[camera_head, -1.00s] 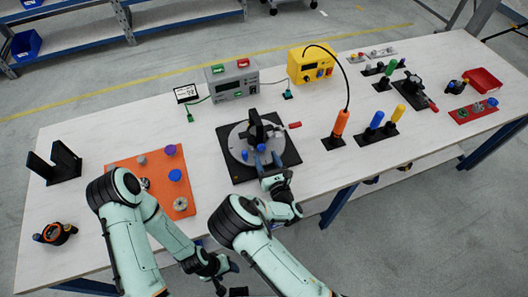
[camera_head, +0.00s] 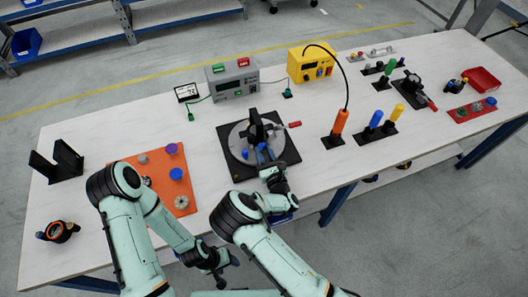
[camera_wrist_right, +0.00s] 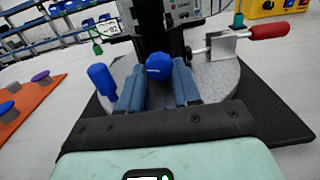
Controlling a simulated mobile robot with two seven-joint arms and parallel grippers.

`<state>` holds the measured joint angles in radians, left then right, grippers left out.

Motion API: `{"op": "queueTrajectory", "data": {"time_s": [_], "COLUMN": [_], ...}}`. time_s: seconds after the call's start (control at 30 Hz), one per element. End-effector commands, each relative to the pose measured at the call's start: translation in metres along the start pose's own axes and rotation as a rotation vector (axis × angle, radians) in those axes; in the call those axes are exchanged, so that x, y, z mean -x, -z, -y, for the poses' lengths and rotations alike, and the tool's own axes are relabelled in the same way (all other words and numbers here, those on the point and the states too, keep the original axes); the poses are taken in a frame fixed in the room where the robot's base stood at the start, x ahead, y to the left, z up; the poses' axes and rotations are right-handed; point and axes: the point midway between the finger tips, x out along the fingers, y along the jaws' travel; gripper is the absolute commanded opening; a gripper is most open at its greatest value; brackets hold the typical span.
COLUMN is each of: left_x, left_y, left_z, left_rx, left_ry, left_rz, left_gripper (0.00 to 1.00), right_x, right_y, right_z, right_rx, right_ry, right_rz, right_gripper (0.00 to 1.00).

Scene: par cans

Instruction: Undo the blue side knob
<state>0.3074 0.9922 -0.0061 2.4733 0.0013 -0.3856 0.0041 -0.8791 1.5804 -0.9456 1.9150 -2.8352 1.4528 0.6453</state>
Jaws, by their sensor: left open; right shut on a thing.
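A black fixture with a vertical post (camera_head: 256,124) stands on a round grey plate (camera_head: 234,138) on a black base. A round blue knob (camera_wrist_right: 159,66) sits low on the post's near side. My right gripper (camera_head: 266,156) reaches in from the front; in the right wrist view its blue-grey fingers (camera_wrist_right: 159,88) are either side of this knob, shut on it. A second, longer blue knob (camera_wrist_right: 102,79) stands tilted just left of the fingers; it also shows in the head view (camera_head: 245,154). My left gripper (camera_head: 222,269) is open and empty, low in front of the table.
A red-handled lever (camera_wrist_right: 268,31) sticks out right of the post. An orange board (camera_head: 145,165) with several knobs lies left. A grey power box (camera_head: 232,83) and a yellow one (camera_head: 311,64) stand behind. An orange-handled tool (camera_head: 340,121) stands right.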

Motion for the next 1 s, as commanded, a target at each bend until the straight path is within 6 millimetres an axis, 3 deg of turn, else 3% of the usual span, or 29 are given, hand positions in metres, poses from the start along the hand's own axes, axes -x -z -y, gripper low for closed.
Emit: {"op": "queueTrajectory", "data": {"time_s": [0.13,0.47,0.5,0.57,0.87,1.0], "left_x": [0.014,0.014,0.014,0.014,0.013,0.009], "left_y": [0.014,0.013,0.013,0.013,0.013,0.008], "left_z": [-0.01,-0.01,-0.01,-0.01,-0.009,-0.006], "left_rx": [-0.006,-0.006,-0.006,-0.006,-0.006,-0.004], "left_ry": [-0.006,-0.006,-0.006,-0.006,-0.006,-0.004], "left_rz": [-0.018,-0.017,-0.017,-0.017,-0.016,-0.011], "left_gripper": [0.59,0.59,0.59,0.59,0.59,0.59], "right_x": [-0.002,-0.001,-0.001,-0.001,0.001,0.012], "right_y": [-0.004,-0.001,-0.001,-0.001,-0.001,0.001], "right_z": [0.001,0.001,0.001,0.001,0.001,0.0], "right_rx": [0.126,0.163,0.163,0.163,0.162,0.161], "right_ry": [-0.002,-0.001,-0.001,-0.001,-0.001,-0.001], "right_rz": [-0.002,-0.001,-0.001,-0.001,-0.002,-0.003], "right_gripper": [0.02,0.02,0.39,0.58,0.59,0.59]}}
